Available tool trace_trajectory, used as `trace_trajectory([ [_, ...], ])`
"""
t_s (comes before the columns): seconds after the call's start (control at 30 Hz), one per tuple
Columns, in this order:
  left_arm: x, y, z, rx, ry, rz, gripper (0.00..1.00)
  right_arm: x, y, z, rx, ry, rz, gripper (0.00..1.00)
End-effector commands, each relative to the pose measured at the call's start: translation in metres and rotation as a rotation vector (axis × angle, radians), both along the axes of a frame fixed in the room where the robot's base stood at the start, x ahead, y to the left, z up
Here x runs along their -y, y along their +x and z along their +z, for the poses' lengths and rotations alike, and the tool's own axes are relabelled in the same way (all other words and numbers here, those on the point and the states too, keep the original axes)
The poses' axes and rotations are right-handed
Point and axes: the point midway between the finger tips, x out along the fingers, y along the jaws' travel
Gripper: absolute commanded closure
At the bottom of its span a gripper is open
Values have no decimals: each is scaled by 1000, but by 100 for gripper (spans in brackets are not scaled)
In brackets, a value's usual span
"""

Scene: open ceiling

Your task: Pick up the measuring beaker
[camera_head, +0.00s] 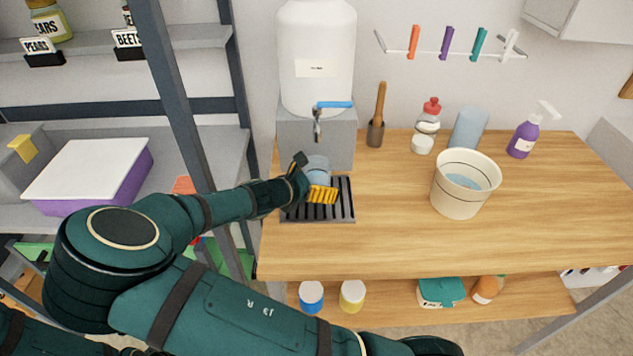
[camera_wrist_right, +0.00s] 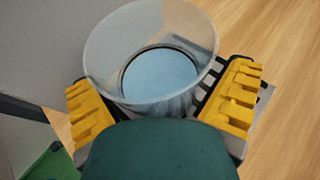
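The measuring beaker (camera_head: 317,166) is a clear, bluish cup on the black drip grate (camera_head: 346,207) below the dispenser tap (camera_head: 318,124). My right gripper (camera_head: 310,178) is at the beaker, with one finger on each side of it. In the right wrist view the beaker (camera_wrist_right: 150,60) shows its round open rim and pale blue inside. The yellow-padded fingers of the right gripper (camera_wrist_right: 163,108) are spread wide around it, and I see no clear grip. The palm hides the beaker's near lower side. My left gripper is not in view.
A white water tank (camera_head: 318,60) stands on a grey block behind the beaker. A white bucket (camera_head: 460,197), a purple spray bottle (camera_head: 523,138) and a wooden-handled tool (camera_head: 377,120) stand on the wooden counter (camera_head: 400,240). The counter's front middle is clear. A dark shelf post is at left.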

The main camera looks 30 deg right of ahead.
Motion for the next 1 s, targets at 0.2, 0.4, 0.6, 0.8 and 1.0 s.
trace_trajectory([
  [0.2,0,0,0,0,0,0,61,0,0,0,0,1,0,71],
  [0.4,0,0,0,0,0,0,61,0,0,0,1,0,0,71],
  [0.6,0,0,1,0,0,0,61,-1,0,1,1,1,0,71],
  [0.8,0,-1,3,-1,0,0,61,-1,0,7,1,1,0,71],
  [1.0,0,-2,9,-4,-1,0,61,0,0,21,2,3,-1,71],
])
